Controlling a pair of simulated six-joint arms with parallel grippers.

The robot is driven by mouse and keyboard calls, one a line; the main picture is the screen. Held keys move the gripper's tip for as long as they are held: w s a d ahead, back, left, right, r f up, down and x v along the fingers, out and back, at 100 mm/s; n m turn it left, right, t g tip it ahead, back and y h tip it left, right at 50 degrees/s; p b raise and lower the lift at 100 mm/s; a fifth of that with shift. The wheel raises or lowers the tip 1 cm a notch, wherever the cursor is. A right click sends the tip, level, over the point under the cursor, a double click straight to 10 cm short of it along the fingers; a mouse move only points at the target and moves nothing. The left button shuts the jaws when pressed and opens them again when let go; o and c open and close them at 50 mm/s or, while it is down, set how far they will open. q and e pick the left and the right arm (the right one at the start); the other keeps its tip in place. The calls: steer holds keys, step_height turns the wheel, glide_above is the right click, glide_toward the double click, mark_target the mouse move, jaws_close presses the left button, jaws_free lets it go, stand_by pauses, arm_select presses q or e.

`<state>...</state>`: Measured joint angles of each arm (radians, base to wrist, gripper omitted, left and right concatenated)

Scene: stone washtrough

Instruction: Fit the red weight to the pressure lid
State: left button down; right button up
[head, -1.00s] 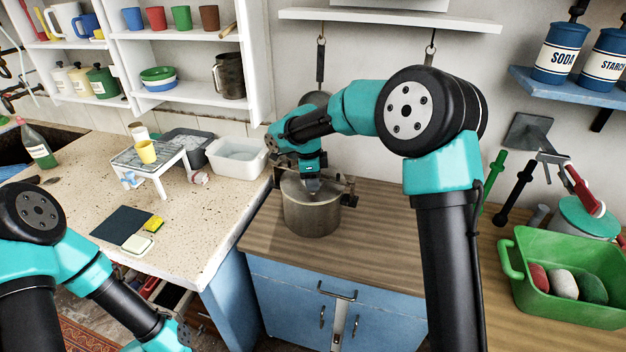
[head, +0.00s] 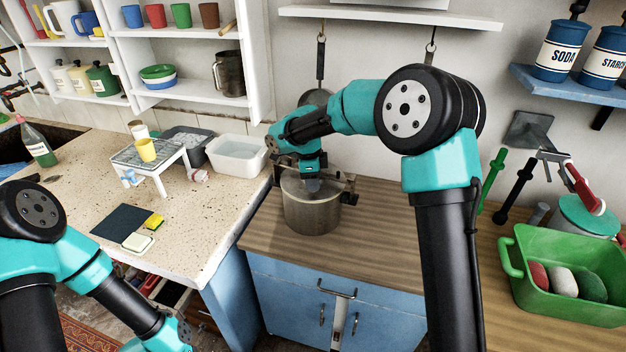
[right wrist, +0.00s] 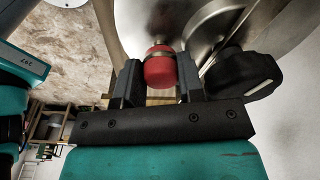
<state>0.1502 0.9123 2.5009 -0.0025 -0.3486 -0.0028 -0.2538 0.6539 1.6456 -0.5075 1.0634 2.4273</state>
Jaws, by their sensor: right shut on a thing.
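The red weight (right wrist: 160,67), with a metal band round it, sits between the two fingers of my right gripper (right wrist: 160,88). The gripper is shut on it. Behind it in the right wrist view is the shiny metal of the lid (right wrist: 215,25); I cannot tell whether the weight touches it. In the head view my right gripper (head: 312,183) points down over the top of the grey metal pot (head: 312,214). The gripper and wrist hide much of the pot's top, and the weight cannot be made out there. My left arm is at the lower left; its fingers are out of frame.
A black handle-like part (right wrist: 242,75) lies close right of the gripper. The wooden counter (head: 375,230) is clear right of the pot. A green tub (head: 570,300) with rounded things stands far right. A white basin (head: 237,155) is behind left. Pans hang on the wall behind.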

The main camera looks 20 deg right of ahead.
steer(key=shift+f, duration=0.15)
stand_by(0.4)
steer(key=o, duration=1)
steer(key=shift+r, duration=3.55)
